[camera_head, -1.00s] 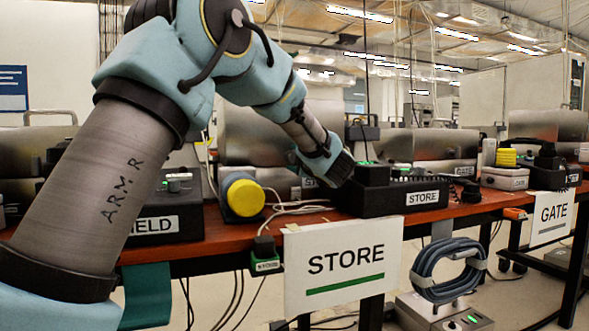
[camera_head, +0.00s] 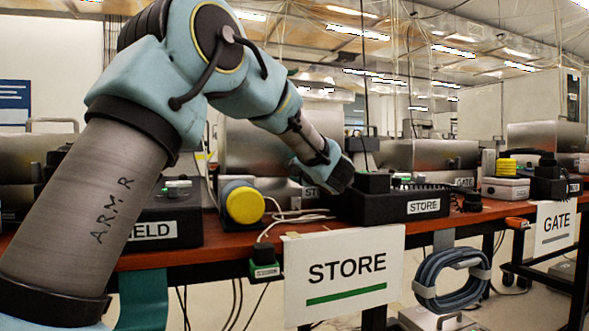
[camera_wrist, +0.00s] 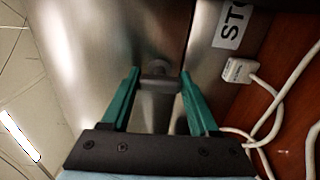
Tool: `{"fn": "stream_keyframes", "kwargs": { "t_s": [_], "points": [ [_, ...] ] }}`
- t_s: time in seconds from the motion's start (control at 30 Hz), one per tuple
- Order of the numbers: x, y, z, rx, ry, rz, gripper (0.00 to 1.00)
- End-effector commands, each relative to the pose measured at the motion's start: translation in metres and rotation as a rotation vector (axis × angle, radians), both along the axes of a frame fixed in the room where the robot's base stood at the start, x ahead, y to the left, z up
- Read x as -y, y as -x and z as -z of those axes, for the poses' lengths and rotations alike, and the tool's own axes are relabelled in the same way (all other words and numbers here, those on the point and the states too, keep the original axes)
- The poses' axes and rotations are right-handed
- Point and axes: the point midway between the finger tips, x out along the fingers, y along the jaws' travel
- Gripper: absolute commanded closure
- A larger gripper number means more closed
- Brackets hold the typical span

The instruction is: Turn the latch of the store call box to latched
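The store call box appears to be the brushed-metal case (camera_head: 250,147) behind the table's front row; its partly covered label begins "STO" in the wrist view (camera_wrist: 232,25). A dark grey latch (camera_wrist: 158,72) with a round end and a thick stem stands at the metal face, in the gap between my fingers.
A black STORE unit (camera_head: 385,206) stands just right of my gripper, and a yellow button (camera_head: 243,203) to its left. White cables (camera_wrist: 272,120) lie on the red-brown table beside the metal case. A white STORE sign (camera_head: 346,302) hangs at the table's front edge.

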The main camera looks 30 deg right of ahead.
Motion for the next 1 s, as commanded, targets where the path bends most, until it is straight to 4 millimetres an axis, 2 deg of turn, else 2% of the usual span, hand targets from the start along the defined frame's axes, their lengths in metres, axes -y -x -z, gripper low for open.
{"fn": "stream_keyframes", "kwargs": {
  "t_s": [0.03,0.23,0.57,0.67,1.0],
  "points": [
    [0.000,0.000,0.001,-0.002,-0.001,0.000,0.33],
    [0.000,0.000,0.001,0.000,-0.001,0.000,0.11],
    [0.000,0.004,-0.001,0.000,-0.002,0.002,0.10],
    [-0.001,0.016,-0.002,0.000,-0.002,0.004,0.10],
    [-0.009,0.081,-0.002,0.000,-0.002,0.003,0.10]
  ]
}}
